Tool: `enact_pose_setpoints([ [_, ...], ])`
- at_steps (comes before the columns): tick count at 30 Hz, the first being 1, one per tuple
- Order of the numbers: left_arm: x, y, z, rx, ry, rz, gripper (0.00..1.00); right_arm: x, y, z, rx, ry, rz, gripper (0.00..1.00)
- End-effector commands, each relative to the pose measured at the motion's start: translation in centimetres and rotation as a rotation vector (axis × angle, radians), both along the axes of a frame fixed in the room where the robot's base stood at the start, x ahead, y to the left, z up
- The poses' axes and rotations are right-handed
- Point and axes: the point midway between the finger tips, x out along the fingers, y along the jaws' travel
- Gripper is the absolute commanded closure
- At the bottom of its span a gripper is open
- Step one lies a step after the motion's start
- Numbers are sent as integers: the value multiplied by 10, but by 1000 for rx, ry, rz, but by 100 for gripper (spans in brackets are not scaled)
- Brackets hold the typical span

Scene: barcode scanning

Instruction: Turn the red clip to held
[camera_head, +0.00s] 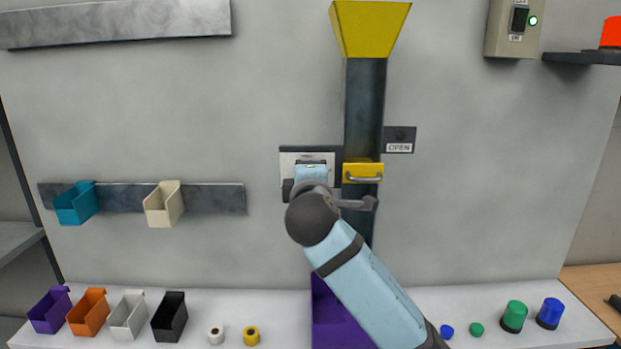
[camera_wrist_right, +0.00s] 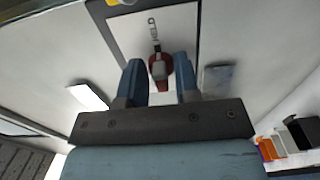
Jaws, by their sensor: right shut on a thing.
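The red clip (camera_wrist_right: 160,84) shows in the right wrist view, in front of a white plate (camera_wrist_right: 125,38) with a dark border. A grey part lies over its middle, and a small metal piece extends from it towards the top of that view. My right gripper (camera_wrist_right: 159,76) has its two blue fingers on either side of the clip and is shut on it. In the head view my right arm covers the clip; the white plate (camera_head: 288,161) shows beside the dark vertical chute (camera_head: 365,108). My left gripper is not in view.
A yellow drawer with a handle (camera_head: 362,172) sits on the chute just right of my gripper. An OPEN sign (camera_head: 399,147) is beside it. Wall bins (camera_head: 163,204) hang left. Several bins, rolls and capped pieces stand on the white shelf (camera_head: 280,320) below.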

Motion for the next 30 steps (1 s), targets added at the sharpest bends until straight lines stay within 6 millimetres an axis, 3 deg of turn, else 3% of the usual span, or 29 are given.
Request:
enact_pose_setpoints([
  [15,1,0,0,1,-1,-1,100,0,1,-2,20,2,1,94],
  [16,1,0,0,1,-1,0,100,0,1,-2,20,3,1,68],
  [17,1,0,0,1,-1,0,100,0,1,-2,20,3,1,62],
  [26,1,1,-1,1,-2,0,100,-1,0,-1,20,1,1,62],
  [30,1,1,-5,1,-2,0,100,-14,1,-2,21,0,2,62],
])
